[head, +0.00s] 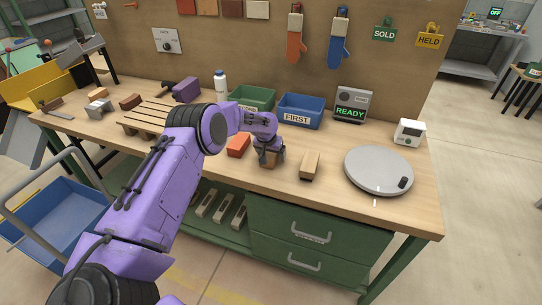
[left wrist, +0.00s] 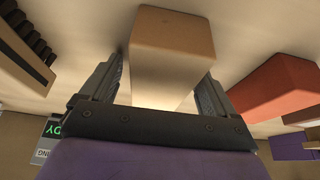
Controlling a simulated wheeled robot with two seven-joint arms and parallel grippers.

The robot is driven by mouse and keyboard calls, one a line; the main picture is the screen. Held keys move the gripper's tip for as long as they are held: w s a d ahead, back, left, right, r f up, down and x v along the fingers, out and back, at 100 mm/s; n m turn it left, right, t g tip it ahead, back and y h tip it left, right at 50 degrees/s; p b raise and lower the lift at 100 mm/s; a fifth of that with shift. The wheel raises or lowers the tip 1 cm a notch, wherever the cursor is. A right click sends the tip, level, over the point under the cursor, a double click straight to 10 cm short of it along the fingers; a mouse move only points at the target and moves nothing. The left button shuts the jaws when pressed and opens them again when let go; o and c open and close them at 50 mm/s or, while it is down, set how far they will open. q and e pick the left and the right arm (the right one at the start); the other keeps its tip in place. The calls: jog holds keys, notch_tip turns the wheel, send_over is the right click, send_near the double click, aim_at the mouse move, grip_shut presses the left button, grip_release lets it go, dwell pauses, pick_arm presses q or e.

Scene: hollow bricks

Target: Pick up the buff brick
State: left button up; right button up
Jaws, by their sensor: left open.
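The buff brick (left wrist: 172,45) lies on the workbench and reaches in between the two fingers of my left gripper (left wrist: 162,72) in the left wrist view. The fingers are open, one on each side of it, and I cannot tell whether either touches it. In the head view my left gripper (head: 270,155) is low over the bench, and the buff brick (head: 268,162) shows partly below it, mostly hidden. My right gripper is not in view.
A red brick (head: 238,145) lies close to the left of the gripper. A wooden brush (head: 310,165) with dark bristles lies close on the right. A blue bin (head: 301,112) marked FIRST and a green bin (head: 252,97) stand behind. A grey round plate (head: 378,170) is farther right.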

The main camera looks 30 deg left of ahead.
pick_arm(q)
jog(key=shift+r, duration=0.1)
jog(key=c, duration=1.5)
